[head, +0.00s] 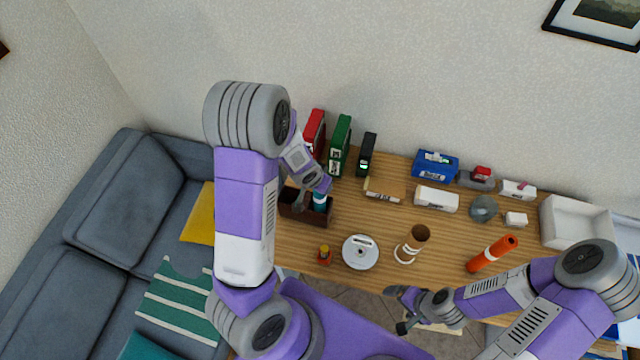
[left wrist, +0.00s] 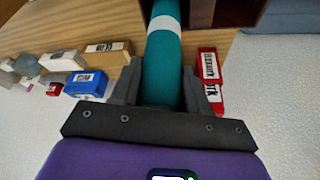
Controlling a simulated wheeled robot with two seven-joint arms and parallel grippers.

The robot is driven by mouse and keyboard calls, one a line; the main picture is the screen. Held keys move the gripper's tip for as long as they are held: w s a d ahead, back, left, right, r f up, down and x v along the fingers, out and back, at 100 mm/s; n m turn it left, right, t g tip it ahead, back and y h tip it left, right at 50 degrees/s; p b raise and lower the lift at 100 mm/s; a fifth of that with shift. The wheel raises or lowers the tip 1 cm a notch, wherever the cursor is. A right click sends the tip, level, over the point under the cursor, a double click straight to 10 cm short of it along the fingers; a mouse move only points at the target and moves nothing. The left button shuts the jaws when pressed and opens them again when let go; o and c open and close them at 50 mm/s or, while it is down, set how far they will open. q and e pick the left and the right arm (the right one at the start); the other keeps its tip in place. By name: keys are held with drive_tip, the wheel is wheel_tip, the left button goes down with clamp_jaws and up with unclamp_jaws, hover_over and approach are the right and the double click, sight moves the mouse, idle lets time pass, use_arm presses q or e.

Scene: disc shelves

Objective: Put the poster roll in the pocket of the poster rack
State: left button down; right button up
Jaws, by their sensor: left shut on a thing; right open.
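The poster roll is a teal tube with a white band. In the left wrist view the teal roll (left wrist: 165,60) runs from between my left fingers out of the top edge. My left gripper (head: 314,190) is shut on it, and the roll (head: 320,198) shows just below the fingers in the head view. The poster rack (head: 292,209) is a dark brown open box on the table; its walls and divider (left wrist: 202,12) show in the left wrist view. The roll overlaps the rack; how deep its hidden end sits I cannot tell. My right gripper (head: 408,310) is open and empty near the front edge.
An orange roll (head: 487,258) is at the table's right. A disc (head: 361,252), a brown cup-like cylinder (head: 418,235) and a small orange-red item (head: 324,254) stand in front. Red (head: 315,128), green (head: 340,143) and black upright boxes are behind the rack. A white tray (head: 575,222) is far right.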

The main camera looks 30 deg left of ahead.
use_arm(q)
drive_tip(key=shift+s, duration=0.1)
drive_tip(key=shift+f, duration=0.15)
drive_tip(key=c, duration=0.5)
unclamp_jaws()
drive_tip(key=shift+c, duration=0.2)
drive_tip(key=p+v, duration=0.1)
drive_tip(key=v, duration=1.1)
drive_tip(key=shift+r, duration=0.25)
